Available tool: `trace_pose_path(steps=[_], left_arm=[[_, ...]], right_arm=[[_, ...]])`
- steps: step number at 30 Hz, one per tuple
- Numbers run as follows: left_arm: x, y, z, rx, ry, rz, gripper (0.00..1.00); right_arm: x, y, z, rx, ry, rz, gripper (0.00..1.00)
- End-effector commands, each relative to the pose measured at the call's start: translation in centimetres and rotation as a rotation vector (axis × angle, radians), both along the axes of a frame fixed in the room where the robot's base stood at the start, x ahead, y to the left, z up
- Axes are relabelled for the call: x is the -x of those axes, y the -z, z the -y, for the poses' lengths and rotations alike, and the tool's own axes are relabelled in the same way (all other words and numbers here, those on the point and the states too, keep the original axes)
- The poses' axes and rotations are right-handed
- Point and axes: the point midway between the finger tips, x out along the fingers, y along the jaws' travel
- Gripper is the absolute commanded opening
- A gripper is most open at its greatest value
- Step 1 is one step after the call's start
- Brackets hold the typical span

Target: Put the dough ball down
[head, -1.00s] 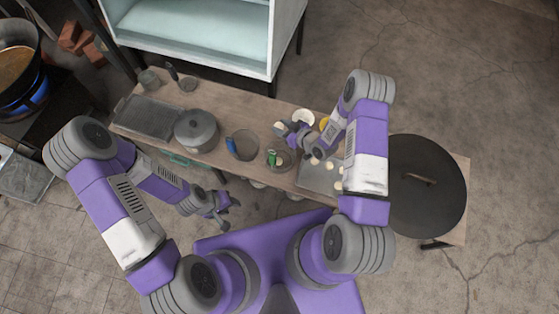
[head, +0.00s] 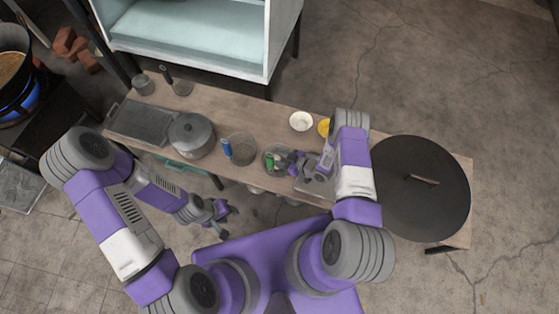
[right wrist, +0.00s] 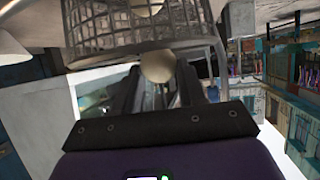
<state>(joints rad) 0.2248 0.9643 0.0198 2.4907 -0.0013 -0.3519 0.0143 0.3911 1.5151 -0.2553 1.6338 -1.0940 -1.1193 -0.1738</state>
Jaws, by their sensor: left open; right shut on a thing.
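My right gripper (head: 289,166) is over the worktable beside the strainer basket with the green handle (head: 269,161). In the right wrist view its fingers (right wrist: 155,88) are shut on a pale round dough ball (right wrist: 157,68). A wire mesh basket (right wrist: 145,30) shows just beyond the ball in that view; I cannot tell whether they touch. A grey tray (head: 316,187) lies under my right forearm, mostly hidden by it. My left gripper (head: 222,215) is open and empty in front of the table's near edge.
A basket with a blue handle (head: 240,150), a lidded pot (head: 191,135) and a dark rectangular tray (head: 142,121) stand to the left. A white bowl (head: 301,121) and a yellow bowl (head: 323,127) are behind. A big dark round lid (head: 421,205) covers the right end.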

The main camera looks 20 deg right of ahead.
Motion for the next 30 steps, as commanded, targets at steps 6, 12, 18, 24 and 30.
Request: trace_pose_path(steps=[6,12,18,24,30], left_arm=[[0.0,0.4,0.0,0.0,0.0,0.0,0.43],[0.0,0.4,0.0,0.0,0.0,0.0,0.43],[0.0,0.4,0.0,0.0,0.0,0.0,0.43],[0.0,0.4,0.0,0.0,0.0,0.0,0.43],[0.0,0.4,0.0,0.0,0.0,0.0,0.43]], right_arm=[[0.0,0.8,0.0,0.0,0.001,0.001,0.26],[0.0,1.1,0.0,0.0,0.001,0.001,0.26],[0.0,1.7,0.0,0.0,0.001,0.001,0.26],[0.0,2.0,0.0,0.0,0.001,0.001,0.26],[0.0,2.0,0.0,0.0,0.001,0.001,0.66]])
